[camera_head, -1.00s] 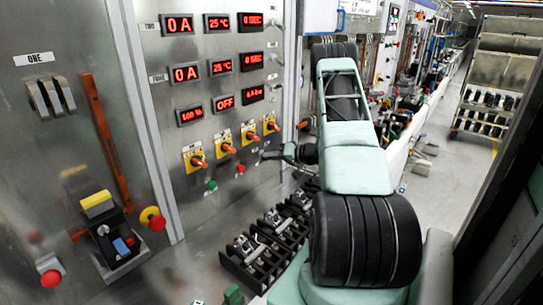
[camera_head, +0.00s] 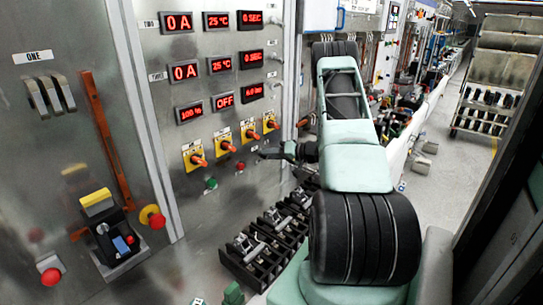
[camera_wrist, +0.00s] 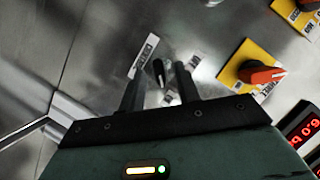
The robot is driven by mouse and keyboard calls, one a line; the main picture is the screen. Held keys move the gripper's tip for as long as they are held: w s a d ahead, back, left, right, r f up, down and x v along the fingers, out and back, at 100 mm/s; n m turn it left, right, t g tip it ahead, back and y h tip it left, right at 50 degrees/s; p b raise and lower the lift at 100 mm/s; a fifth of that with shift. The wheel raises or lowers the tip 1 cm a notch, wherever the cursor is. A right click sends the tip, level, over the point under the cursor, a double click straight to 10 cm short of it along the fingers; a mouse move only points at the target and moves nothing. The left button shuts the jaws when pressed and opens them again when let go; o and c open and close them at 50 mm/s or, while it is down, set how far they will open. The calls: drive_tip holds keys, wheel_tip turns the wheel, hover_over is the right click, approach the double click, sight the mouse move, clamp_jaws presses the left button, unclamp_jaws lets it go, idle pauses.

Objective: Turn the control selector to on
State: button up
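A small black selector knob (camera_wrist: 158,73) sits on the metal panel in the wrist view, beside white labels too blurred to read. I take it for the control selector, but its label does not confirm this. My gripper (camera_wrist: 159,88) is open, with one dark finger on each side of the knob and gaps between. In the head view my gripper (camera_head: 272,153) is close to the panel, right of and below the row of orange knobs, and the black selector cannot be made out there.
Orange knobs on yellow plates (camera_head: 194,157) line the panel under red displays (camera_head: 185,71); one orange knob (camera_wrist: 262,75) is right of my gripper in the wrist view. A green button (camera_head: 211,183) is lower left. Black racks (camera_head: 263,250) stand below the panel.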

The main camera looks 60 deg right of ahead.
drive_tip(key=b+v, duration=0.5)
drive_tip(key=v, duration=1.2)
drive_tip(key=shift+b, duration=0.3)
drive_tip(key=shift+s+d, duration=0.1)
